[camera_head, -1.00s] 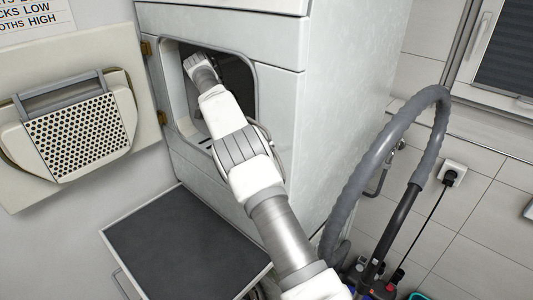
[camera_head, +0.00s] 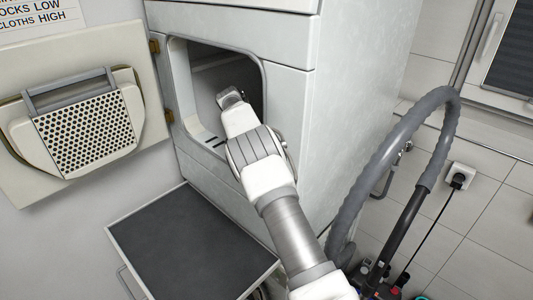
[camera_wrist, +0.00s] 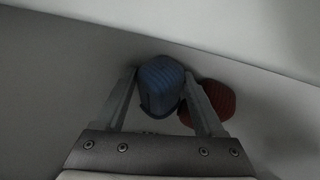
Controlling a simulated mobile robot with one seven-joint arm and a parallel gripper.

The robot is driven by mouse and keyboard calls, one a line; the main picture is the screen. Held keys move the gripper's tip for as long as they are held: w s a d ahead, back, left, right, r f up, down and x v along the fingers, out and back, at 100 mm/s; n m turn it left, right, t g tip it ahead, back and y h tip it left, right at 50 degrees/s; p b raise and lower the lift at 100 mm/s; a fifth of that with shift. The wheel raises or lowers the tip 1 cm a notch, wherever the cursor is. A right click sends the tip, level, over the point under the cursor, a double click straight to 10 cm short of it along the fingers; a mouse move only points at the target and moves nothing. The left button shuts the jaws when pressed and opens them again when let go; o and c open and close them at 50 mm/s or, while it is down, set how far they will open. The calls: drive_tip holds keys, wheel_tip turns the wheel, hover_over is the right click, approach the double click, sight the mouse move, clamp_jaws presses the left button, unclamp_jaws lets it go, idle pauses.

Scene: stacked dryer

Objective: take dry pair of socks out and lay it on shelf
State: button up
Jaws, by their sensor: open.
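In the wrist view, a blue ribbed bundle (camera_wrist: 160,84), which looks like a rolled pair of socks, lies between the two fingers of my gripper (camera_wrist: 160,100). The fingers are open on either side of it. I cannot tell whether they touch it. A dark red ribbed bundle (camera_wrist: 217,99) lies just right of it, partly behind the right finger. In the head view my arm reaches into the dryer opening (camera_head: 205,60); my fingertips and both bundles are hidden there. I cannot tell from sight which bundle is dry.
The dryer door (camera_head: 85,115) with its perforated panel stands open at the left. A dark-topped surface (camera_head: 190,245) sits below the opening. A thick grey hose (camera_head: 385,140) arches at the right. A sign (camera_head: 40,12) is on the wall.

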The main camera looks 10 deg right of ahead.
drive_tip(key=shift+s, duration=0.1)
drive_tip(key=shift+r, duration=0.1)
drive_tip(key=c, duration=0.9)
drive_tip(key=shift+c, duration=0.2)
wheel_tip(320, 180, up, 10)
drive_tip(key=shift+d+r, duration=0.15)
drive_tip(key=shift+r, duration=0.05)
